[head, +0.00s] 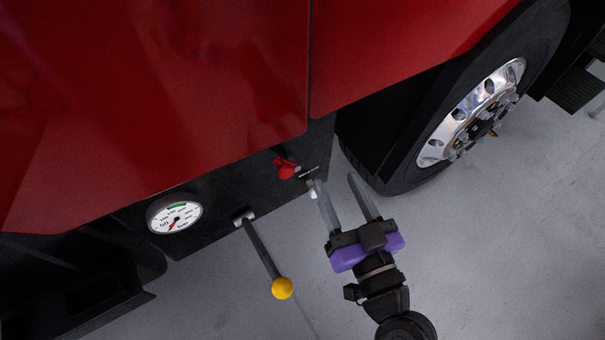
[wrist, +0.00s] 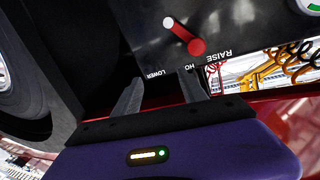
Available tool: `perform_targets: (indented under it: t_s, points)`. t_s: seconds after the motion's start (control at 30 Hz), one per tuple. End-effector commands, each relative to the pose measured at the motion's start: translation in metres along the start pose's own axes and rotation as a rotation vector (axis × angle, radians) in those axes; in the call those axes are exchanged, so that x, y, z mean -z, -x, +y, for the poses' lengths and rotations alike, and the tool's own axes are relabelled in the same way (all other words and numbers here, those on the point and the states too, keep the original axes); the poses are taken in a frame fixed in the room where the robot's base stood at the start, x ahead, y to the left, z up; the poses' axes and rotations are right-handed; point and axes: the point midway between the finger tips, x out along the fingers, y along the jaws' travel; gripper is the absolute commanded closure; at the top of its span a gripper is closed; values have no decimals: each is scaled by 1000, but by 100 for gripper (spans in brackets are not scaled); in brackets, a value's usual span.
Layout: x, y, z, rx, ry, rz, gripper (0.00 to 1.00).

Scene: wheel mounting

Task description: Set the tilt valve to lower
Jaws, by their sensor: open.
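The red tilt valve (head: 286,168) is on the black panel below the red body in the head view. In the wrist view the valve lever (wrist: 184,37) has a pale round end and a red end, and the red end points down-right. LOWER (wrist: 154,75), a partly hidden HO label (wrist: 188,66) and RAISE (wrist: 218,55) are printed beneath it. The red end lies on the RAISE side, away from LOWER. My gripper (head: 333,180) is open and empty, just right of and below the valve. Its fingers (wrist: 160,78) stand apart from the lever, near the labels.
A pump lever with a yellow ball (head: 282,288) sticks out from the panel's lower edge, left of my gripper. A round gauge (head: 174,216) is farther left. A truck wheel (head: 465,115) stands to the right. The grey floor (head: 520,250) is clear at lower right.

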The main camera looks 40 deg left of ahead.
Motion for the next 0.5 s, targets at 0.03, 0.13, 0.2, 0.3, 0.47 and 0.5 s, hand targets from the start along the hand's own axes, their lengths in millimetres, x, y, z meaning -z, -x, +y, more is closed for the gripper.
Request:
perform_targets:
  t_s: [0.03,0.13,0.2,0.3,0.47,0.5]
  points:
    - [0,-8,-11,58,17,-3,50]
    - [-11,-8,-29,149,51,-20,50]
    - [-15,-6,-40,195,80,-23,50]
    - [-16,-5,-47,227,128,-23,50]
    - [-16,-13,-50,230,158,-23,50]
    - [-16,-18,-51,230,158,-22,50]
